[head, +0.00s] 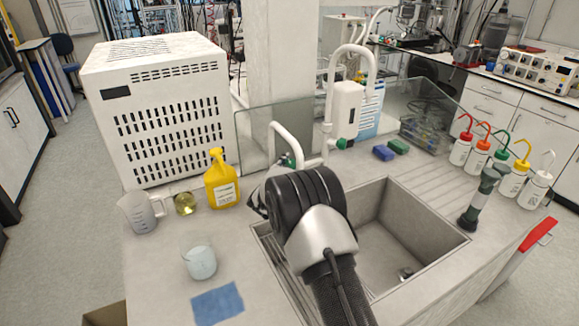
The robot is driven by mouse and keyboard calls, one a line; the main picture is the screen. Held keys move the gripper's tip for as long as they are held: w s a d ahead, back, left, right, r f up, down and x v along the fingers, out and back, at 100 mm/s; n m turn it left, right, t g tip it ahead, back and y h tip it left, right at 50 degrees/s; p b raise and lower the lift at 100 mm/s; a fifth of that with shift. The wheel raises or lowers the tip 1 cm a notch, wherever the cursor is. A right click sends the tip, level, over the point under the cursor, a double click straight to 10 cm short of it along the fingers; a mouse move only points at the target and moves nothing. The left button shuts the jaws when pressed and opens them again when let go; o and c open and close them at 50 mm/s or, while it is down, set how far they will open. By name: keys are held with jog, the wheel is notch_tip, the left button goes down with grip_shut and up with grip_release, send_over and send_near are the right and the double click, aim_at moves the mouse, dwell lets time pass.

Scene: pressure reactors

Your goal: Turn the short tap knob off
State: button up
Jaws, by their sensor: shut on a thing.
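The short tap (287,137) is a white curved spout at the back of the sink, left of the taller tap. Its green knob (286,160) shows in part just above my black wrist. My gripper (268,181) is at the foot of this tap, shut on the short tap knob. The wrist hides most of the gripper, and the fingertips and their contact cannot be made out clearly. The tall tap (349,58) stands to the right with its own green knob (345,143).
The sink basin (420,225) is empty to the right of my arm. A yellow bottle (221,184), flask (184,204), jug (139,214) and beaker (200,262) stand on the left. Several wash bottles (481,150) line the right. A glass screen (258,138) stands behind.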

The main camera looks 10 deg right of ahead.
jog(key=o, duration=0.8)
jog(key=v, duration=1.2)
jog(key=shift+r, duration=0.15)
